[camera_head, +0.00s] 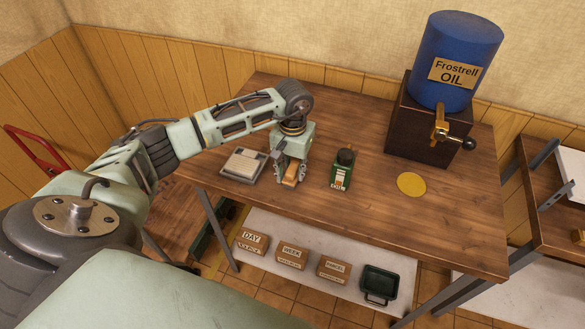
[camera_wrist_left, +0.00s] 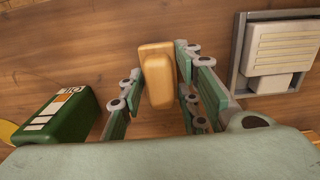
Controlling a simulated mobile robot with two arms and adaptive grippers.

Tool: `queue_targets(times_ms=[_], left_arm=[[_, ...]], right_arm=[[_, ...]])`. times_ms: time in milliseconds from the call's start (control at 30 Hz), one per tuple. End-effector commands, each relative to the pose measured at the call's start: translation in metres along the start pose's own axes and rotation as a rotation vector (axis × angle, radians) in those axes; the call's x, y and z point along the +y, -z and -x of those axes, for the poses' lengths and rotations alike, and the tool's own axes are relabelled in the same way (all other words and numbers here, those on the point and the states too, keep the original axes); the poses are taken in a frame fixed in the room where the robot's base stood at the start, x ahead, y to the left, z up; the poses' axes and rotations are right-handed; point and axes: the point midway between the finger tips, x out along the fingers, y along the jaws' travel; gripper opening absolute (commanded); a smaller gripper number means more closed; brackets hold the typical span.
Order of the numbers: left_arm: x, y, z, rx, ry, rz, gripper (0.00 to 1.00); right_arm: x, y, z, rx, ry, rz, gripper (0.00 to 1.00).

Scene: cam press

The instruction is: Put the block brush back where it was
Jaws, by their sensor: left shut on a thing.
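The block brush (camera_head: 291,176) is a tan wooden block at the left part of the wooden table. My left gripper (camera_head: 288,180) comes down from above and is shut on it. In the left wrist view the block brush (camera_wrist_left: 158,75) stands between the two green-padded fingers (camera_wrist_left: 160,92). It is low over the table; I cannot tell whether it touches the top. Its bristles do not show. My right gripper is not in view.
A grey tray with a pale ribbed piece (camera_head: 243,165) lies left of the gripper. A green oil can (camera_head: 342,171) stands close on the right, then a yellow disc (camera_head: 411,184). A blue oil drum (camera_head: 453,60) stands at the back right. Boxes (camera_head: 291,255) sit on the lower shelf.

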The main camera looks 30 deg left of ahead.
Motion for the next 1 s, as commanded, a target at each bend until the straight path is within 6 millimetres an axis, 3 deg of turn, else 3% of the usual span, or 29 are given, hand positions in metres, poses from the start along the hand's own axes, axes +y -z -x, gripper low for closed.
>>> queue_targets(times_ms=[67,100,300,733,1000], left_arm=[[0.0,0.0,-0.004,0.0,0.0,0.0,0.06],[0.0,0.0,-0.002,0.0,0.0,0.0,0.33],[0.0,0.0,-0.002,0.0,0.0,0.0,0.5],[0.0,0.001,0.006,0.004,-0.001,0.0,0.5],[0.0,0.002,0.059,0.008,-0.001,0.0,0.5]], right_arm=[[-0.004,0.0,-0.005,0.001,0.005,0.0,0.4],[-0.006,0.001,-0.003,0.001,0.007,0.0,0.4],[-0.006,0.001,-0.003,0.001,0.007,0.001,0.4],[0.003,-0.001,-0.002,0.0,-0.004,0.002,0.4],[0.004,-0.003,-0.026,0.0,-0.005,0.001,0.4]])
